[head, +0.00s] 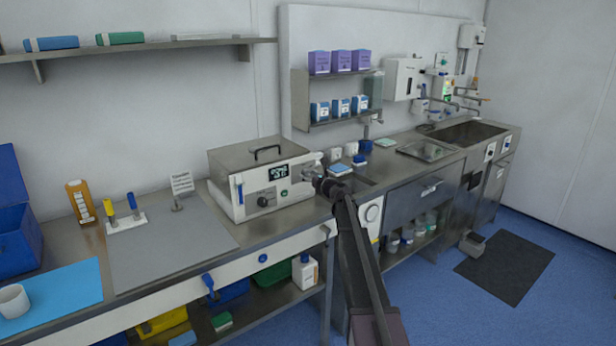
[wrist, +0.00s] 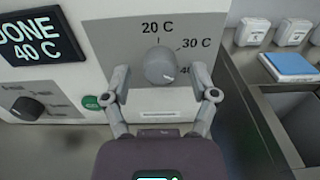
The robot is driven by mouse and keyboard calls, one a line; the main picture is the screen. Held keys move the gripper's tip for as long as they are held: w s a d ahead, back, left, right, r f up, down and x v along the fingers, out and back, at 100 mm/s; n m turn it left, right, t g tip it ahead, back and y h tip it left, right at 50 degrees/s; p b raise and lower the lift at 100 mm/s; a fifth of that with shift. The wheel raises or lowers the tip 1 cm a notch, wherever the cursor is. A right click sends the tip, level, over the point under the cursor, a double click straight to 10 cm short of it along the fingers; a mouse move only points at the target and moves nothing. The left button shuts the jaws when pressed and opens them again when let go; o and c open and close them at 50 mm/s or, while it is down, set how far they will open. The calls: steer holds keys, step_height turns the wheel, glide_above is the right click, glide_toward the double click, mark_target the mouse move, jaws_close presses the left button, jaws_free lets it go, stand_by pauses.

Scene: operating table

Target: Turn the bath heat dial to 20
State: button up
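The heat dial (wrist: 160,66) is a grey round knob on the bath's light front panel, with marks 20 C above it, 30 C at upper right and 40 at right. A pale line on the knob points to the lower right, near the 40 side. My gripper (wrist: 160,76) is open, a finger on each side of the dial, with gaps visible. In the head view my gripper (head: 316,180) hides the dial.
A second, black knob (wrist: 27,108) and a green button (wrist: 91,102) are left of my gripper. A steel basin (wrist: 293,120) and a blue-topped box (wrist: 288,67) lie to the right. The mat (head: 160,245) left of the bath is mostly clear.

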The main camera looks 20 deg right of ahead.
jaws_close()
steer(key=shift+n, duration=0.4)
steer(key=n, duration=1.1)
steer(key=shift+w+d+r, duration=0.1)
steer(key=n, duration=0.6)
steer(key=shift+n, duration=0.4)
steer(key=n, duration=0.5)
steer(key=shift+r, duration=0.1)
steer(key=shift+n, duration=0.3)
